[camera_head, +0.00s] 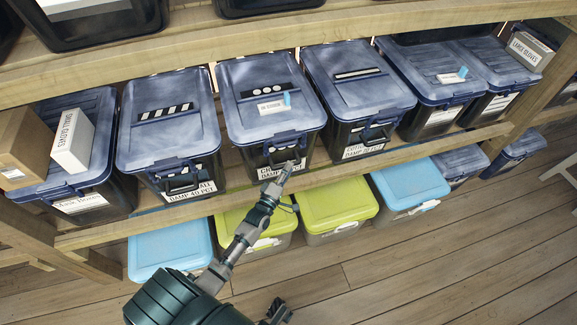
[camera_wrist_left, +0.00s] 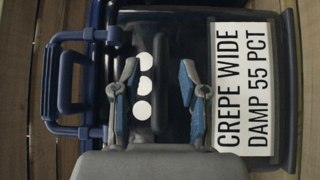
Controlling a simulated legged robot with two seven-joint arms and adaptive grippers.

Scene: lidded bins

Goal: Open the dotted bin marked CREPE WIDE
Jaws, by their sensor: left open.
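The dotted bin (camera_head: 240,75) stands in the middle of the shelf row, with a shut grey-blue lid bearing a black patch with three white dots. In the left wrist view, its front label (camera_wrist_left: 243,90) reads CREPE WIDE, DAMP 55 PCT, beside more white dots (camera_wrist_left: 145,85). A blue handle-like loop (camera_wrist_left: 65,82) sticks out at the lid edge, left in that view. My left gripper (camera_head: 287,168) is at the bin's front; its fingers (camera_wrist_left: 157,100) are apart, in front of the dark face. Contact cannot be told. A dark part, likely my right gripper (camera_head: 278,312), shows low down.
A striped bin (camera_head: 190,135) stands to the left and a bin with one bar (camera_head: 330,75) to the right, both close. A small sign (camera_head: 270,106) and a blue piece lie on the dotted lid. A wooden rail (camera_head: 330,176) runs below the fronts, above lower blue and green-lidded bins.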

